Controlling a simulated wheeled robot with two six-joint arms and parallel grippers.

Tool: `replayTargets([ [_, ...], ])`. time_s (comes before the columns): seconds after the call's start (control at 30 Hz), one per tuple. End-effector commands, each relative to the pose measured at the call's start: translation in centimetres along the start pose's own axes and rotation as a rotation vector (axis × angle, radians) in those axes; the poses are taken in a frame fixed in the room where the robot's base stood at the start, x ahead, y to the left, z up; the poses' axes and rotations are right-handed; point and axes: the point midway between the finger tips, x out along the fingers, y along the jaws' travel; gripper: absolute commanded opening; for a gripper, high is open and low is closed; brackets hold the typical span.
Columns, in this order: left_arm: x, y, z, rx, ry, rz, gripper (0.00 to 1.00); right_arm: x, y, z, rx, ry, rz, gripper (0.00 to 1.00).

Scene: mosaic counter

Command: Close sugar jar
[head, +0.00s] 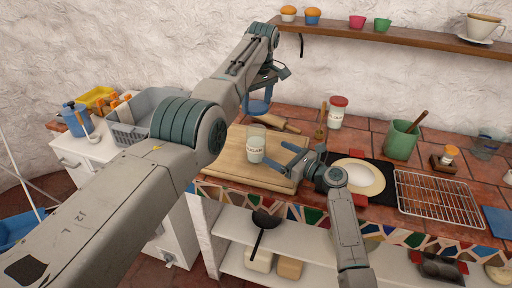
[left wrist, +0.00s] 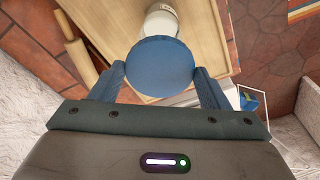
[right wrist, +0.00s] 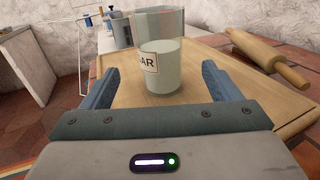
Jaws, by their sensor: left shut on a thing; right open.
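The sugar jar (head: 256,146) stands upright and open-topped on the wooden board (head: 228,167); its label shows in the right wrist view (right wrist: 162,72). My left gripper (head: 262,92) is above the board, shut on a round blue lid (left wrist: 160,65). The lid is held up apart from the jar, which shows partly beyond it in the left wrist view (left wrist: 162,18). My right gripper (head: 292,160) is low over the board, to the right of the jar. It is open, and the jar stands ahead between its fingers in the right wrist view.
A rolling pin (head: 272,122) lies behind the jar. A red-lidded jar (head: 337,112), a plate (head: 357,178), a green pot (head: 401,140) and a wire rack (head: 440,197) stand to the right. A grey crate (head: 133,134) stands left.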

Motion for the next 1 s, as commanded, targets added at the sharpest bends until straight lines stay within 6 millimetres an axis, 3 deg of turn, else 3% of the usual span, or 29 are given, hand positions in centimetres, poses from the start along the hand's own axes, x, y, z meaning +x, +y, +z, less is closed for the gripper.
replayTargets([
  [0.27,0.0,0.0,0.0,0.0,0.0,0.0,0.48,1.2,0.1,0.0,0.0,0.0,0.001,0.83],
  [0.7,0.0,0.0,0.0,0.0,0.0,0.0,0.48,9.3,0.1,0.1,0.0,0.0,0.003,0.83],
  [1.0,0.0,0.0,0.0,0.0,0.0,0.0,0.48,11.8,0.1,0.0,-0.001,0.001,0.001,0.83],
])
